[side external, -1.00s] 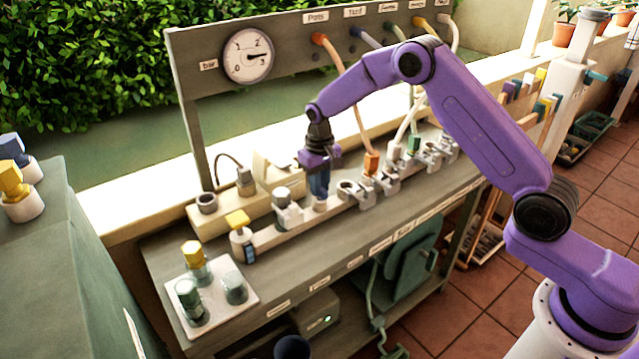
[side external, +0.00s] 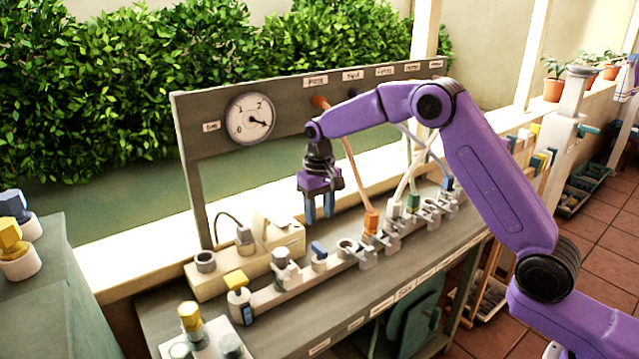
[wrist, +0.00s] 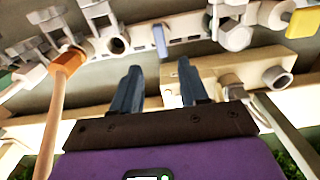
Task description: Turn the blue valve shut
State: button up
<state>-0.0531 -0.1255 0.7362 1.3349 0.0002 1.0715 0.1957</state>
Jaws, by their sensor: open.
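A yellow-topped valve (side external: 238,290) and a grey-topped fitting (side external: 283,265) stand left of the blue valve. A cream block (side external: 278,238) sits behind the rail.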

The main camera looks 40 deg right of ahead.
notch_tip(320, 180, up, 8)
jog(key=shift+f, duration=0.15)
jog(key=shift+a, duration=0.1)
jog(key=s+a+r+n, duration=0.1)
jog(key=s+a+n, duration=0.2)
jog(key=s, duration=0.8)
jog(key=s+a+r+n, duration=0.15)
jog(key=s+n, duration=0.25)
jog(key=s, duration=0.6)
jog(key=s+d+f+n, duration=0.2)
jog(key=s+d+n, duration=0.1)
jog(key=s, duration=0.8)
jog(key=s+d+f+n, duration=0.2)
jog(key=s+d, duration=0.3)
jog(key=s, duration=0.5)
jog(key=shift+s+d+f+n, duration=0.15)
jog(key=shift+s+f+n, duration=0.1)
jog(key=shift+s+n, duration=0.15)
jog(key=shift+w, duration=0.1)
